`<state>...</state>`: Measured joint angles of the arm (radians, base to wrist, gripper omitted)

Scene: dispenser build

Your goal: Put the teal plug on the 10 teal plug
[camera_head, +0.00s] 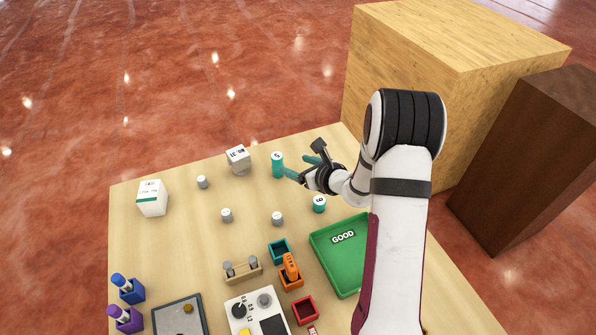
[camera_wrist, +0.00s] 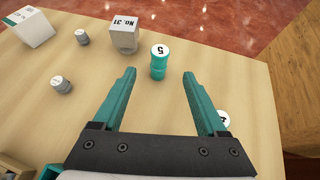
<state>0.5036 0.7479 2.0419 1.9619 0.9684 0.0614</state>
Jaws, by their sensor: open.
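A teal plug (camera_head: 277,165) with a white top marked 5 stands upright near the table's back edge. In the wrist view this teal plug (camera_wrist: 158,66) shows a groove around its middle; I cannot tell whether it is one piece or two stacked. My gripper (camera_head: 301,166) is open and empty. In the wrist view its teal fingers (camera_wrist: 159,76) point towards the plug, which appears between and just beyond the tips. A second teal plug (camera_head: 319,204) with a white numbered top stands nearer the green tray. In the wrist view the right finger partly hides this plug (camera_wrist: 224,117). I read no 10 on either.
White boxes (camera_head: 238,160) (camera_head: 152,198) and several small grey cylinders (camera_head: 202,182) stand left of the plugs. A green tray marked GOOD (camera_head: 318,252), a teal socket (camera_head: 279,257) and an orange part (camera_head: 290,268) lie in front. Large wooden blocks (camera_head: 450,40) stand beyond the table.

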